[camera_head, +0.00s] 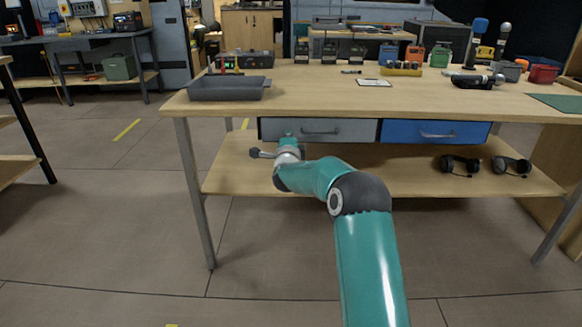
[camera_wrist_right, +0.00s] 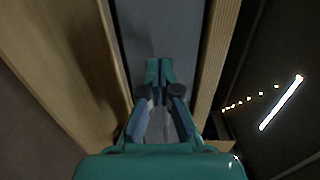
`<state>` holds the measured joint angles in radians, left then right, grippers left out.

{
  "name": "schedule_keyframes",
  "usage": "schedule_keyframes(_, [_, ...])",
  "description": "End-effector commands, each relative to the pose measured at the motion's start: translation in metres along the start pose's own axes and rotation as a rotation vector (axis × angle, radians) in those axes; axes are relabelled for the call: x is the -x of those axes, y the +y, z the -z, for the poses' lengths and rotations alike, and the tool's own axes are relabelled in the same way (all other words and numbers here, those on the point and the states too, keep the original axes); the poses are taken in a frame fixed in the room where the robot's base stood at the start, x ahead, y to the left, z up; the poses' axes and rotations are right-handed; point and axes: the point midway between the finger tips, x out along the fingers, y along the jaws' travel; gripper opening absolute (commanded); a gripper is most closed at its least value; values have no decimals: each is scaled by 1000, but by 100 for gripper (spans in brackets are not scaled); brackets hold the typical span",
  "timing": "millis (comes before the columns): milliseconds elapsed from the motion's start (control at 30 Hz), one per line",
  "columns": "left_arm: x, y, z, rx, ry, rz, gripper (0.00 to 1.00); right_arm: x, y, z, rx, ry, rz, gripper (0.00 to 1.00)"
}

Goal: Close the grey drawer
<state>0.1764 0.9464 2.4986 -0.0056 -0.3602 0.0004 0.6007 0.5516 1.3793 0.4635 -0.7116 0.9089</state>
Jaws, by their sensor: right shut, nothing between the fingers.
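The grey drawer (camera_head: 345,131) hangs under the left part of the wooden workbench top, with a bar handle on its front. It looks about level with the blue drawer (camera_head: 455,132) beside it; a small gap is hard to judge. My right gripper (camera_head: 256,153) is in front of the bench at the drawer's left end, partly hidden by its own wrist. In the right wrist view its fingers (camera_wrist_right: 160,72) are shut and empty, before a grey surface (camera_wrist_right: 160,25) that appears to be the drawer front. Contact cannot be told. My left gripper is out of view.
The bench top (camera_head: 310,95) carries a dark grey tray (camera_head: 228,88) at its left end and several tools and devices. The lower shelf (camera_head: 410,180) holds two headsets (camera_head: 460,165) at the right. The floor left of the bench is clear.

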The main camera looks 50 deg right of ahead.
Motion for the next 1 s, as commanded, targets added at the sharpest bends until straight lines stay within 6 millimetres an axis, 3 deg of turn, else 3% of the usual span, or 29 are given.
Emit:
schedule_keyframes(100, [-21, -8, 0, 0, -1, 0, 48, 23, 7, -4, -2, -3, -3, 0])
schedule_keyframes(167, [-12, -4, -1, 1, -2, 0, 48, 33, 1, -1, 1, 2, -6, 0])
schedule_keyframes(600, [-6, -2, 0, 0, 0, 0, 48, 106, 2, -6, 0, -5, -8, 0])
schedule_keyframes(900, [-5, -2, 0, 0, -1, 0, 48, 120, 3, -9, -1, -7, -7, 0])
schedule_keyframes(1000, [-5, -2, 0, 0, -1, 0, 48, 121, 6, -18, -1, -23, -12, 0])
